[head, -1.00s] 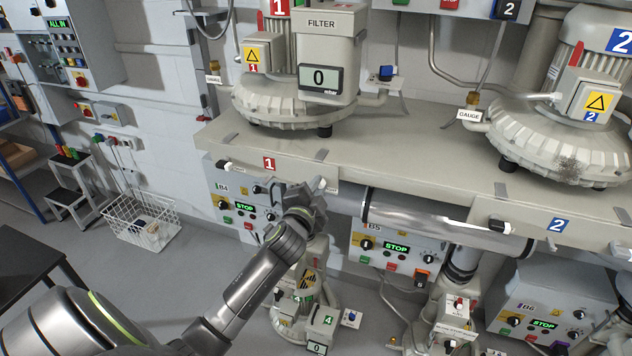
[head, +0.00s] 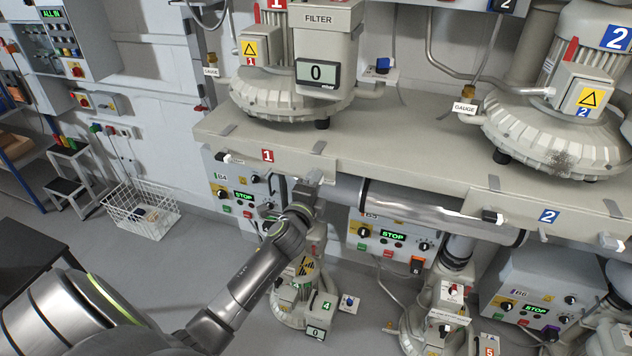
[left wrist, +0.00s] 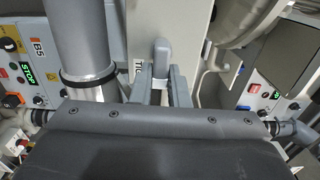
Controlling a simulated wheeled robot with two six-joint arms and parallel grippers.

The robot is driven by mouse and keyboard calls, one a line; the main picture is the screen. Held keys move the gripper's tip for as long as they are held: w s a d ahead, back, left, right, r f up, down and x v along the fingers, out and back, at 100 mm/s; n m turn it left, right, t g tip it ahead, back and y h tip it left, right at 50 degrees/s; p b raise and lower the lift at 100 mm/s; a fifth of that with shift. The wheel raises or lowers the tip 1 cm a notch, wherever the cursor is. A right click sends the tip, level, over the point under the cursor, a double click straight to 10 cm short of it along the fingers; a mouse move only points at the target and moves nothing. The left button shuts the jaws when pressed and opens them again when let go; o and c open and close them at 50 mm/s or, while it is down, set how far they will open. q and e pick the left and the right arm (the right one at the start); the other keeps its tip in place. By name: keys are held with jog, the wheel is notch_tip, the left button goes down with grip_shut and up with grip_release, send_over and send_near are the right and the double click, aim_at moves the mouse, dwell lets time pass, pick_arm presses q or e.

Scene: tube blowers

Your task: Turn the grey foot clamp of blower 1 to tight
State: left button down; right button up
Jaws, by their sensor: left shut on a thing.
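Blower 1 (head: 290,95) stands on the long beige bench at the upper left, marked with a red 1. My left gripper (head: 314,181) is at the bench's front edge, right of the red 1 label. In the left wrist view my left gripper (left wrist: 162,88) is shut on the grey foot clamp (left wrist: 161,52), whose lever stands up between the two fingers. A label beside it (left wrist: 138,70) is partly hidden and shows only its first letters. My right gripper is not in view.
Grey tabs lie along the bench top (head: 400,135). A black-and-white knob (head: 222,157) sits at the front edge left of the 1 label. A shiny pipe (head: 420,208) runs under the bench, right of my gripper. Control box B4 (head: 240,195) is below left.

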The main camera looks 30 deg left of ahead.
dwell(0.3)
pick_arm(q)
jog(key=c, duration=1.4)
grip_release()
jog(key=shift+s, duration=0.1)
jog(key=b+v, duration=0.3)
jog(key=v, duration=1.4)
jog(key=shift+d, duration=0.15)
